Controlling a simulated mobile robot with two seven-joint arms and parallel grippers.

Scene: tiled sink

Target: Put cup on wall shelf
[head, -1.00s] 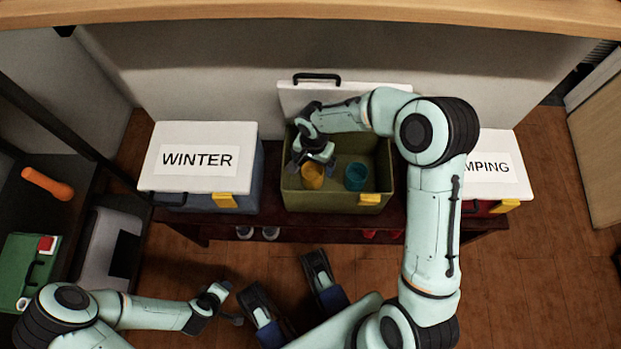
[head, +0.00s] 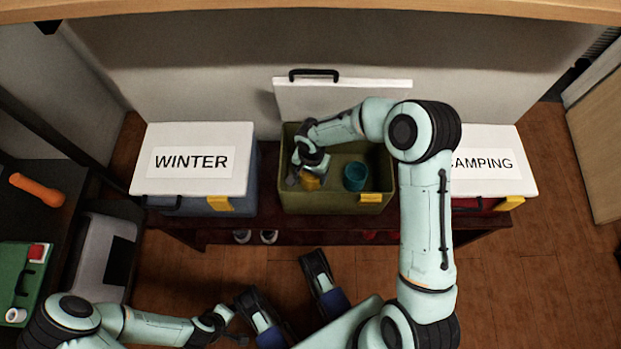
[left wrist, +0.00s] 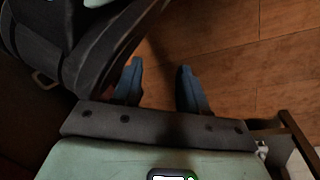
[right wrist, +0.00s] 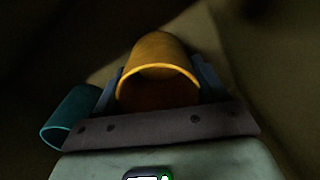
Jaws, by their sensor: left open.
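A yellow cup (head: 310,183) stands in the open olive box (head: 290,197), on its left side. My right gripper (head: 306,170) reaches down into the box over this cup. In the right wrist view the yellow cup (right wrist: 158,72) lies between the two fingers, mouth toward the camera; whether they press on it I cannot tell. A teal cup (head: 355,177) stands to its right in the box and also shows in the right wrist view (right wrist: 72,118). My left gripper (head: 222,325) is open and empty above the floor, low left. A wooden board (head: 310,14), possibly the wall shelf, spans the top edge.
A white-lidded WINTER box (head: 193,190) stands left of the olive box, a CAMPING box (head: 490,190) right. The olive box's raised lid (head: 345,97) leans behind it. A dark rack at left holds an orange item (head: 38,190) and a green case (head: 22,270).

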